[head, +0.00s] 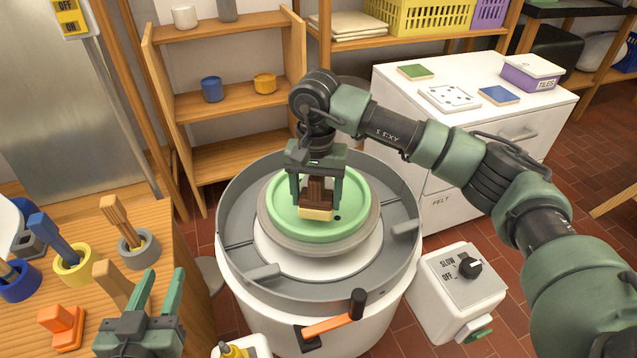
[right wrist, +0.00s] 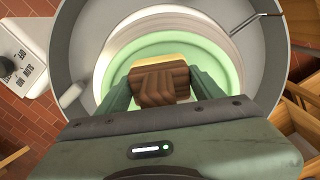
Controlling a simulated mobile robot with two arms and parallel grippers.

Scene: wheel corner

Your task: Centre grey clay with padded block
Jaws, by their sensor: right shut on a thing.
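The padded block (head: 317,212), brown wood with a cream pad, is between the fingers of my right gripper (head: 316,200), which is shut on it. It also shows in the right wrist view (right wrist: 158,86). The block is over a round green piece (head: 290,220) with a raised rim; I cannot tell whether they touch. The green piece lies on a wider grey-taupe disc (head: 283,243), perhaps the grey clay, above the white wheel head (head: 290,268). My left gripper (head: 163,278) is open and empty over the wooden table at the lower left.
A grey splash pan (head: 232,210) surrounds the wheel. A white control box (head: 460,290) with a black knob stands to the right. Tools in round holders and an orange block (head: 62,325) stand on the table (head: 155,240).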

